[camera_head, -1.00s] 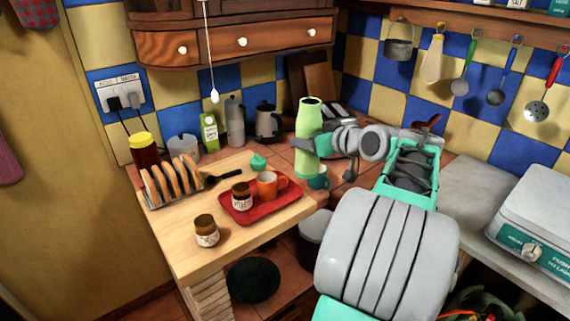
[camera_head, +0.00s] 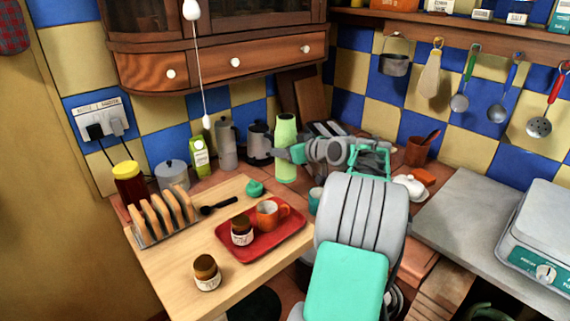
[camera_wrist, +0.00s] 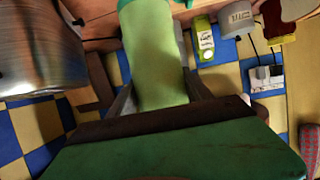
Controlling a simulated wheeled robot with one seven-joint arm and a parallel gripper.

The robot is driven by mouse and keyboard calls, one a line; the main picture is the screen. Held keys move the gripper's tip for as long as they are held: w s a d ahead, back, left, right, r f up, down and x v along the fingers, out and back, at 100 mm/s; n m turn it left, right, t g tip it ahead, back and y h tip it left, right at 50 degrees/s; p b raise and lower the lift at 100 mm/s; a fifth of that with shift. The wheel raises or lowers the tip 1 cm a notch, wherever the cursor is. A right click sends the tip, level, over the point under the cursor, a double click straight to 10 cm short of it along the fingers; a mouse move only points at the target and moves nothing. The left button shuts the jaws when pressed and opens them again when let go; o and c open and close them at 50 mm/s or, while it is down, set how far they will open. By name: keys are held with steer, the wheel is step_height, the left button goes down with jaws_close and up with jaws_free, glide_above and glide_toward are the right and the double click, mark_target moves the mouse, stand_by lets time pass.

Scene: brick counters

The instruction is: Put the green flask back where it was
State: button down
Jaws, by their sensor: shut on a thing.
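The green flask (camera_head: 285,145) is a tall, pale green cylinder, upright at the back of the tiled counter, just right of a dark kettle (camera_head: 259,142). My gripper (camera_head: 286,154) reaches it from the right and is shut around its body. In the wrist view the flask (camera_wrist: 152,45) fills the space between the two fingers (camera_wrist: 158,92). I cannot tell whether its base touches the counter.
A red tray (camera_head: 287,243) with an orange mug and a jar lies on the wooden board (camera_head: 180,256), left of my arm. A teal cup (camera_head: 315,200) stands close in front of the flask.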

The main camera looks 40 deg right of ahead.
steer(key=w+d+f+p, duration=0.1)
steer(key=w+d+f, duration=0.1)
steer(key=f, duration=0.6)
steer(key=shift+w+d+f, duration=0.3)
steer(key=shift+w+d, duration=0.1)
steer(key=shift+w, duration=0.4)
steer(key=shift+f, duration=0.1)
steer(key=shift+f, duration=0.15)
steer(key=shift+c, duration=2.2)
jaws_free()
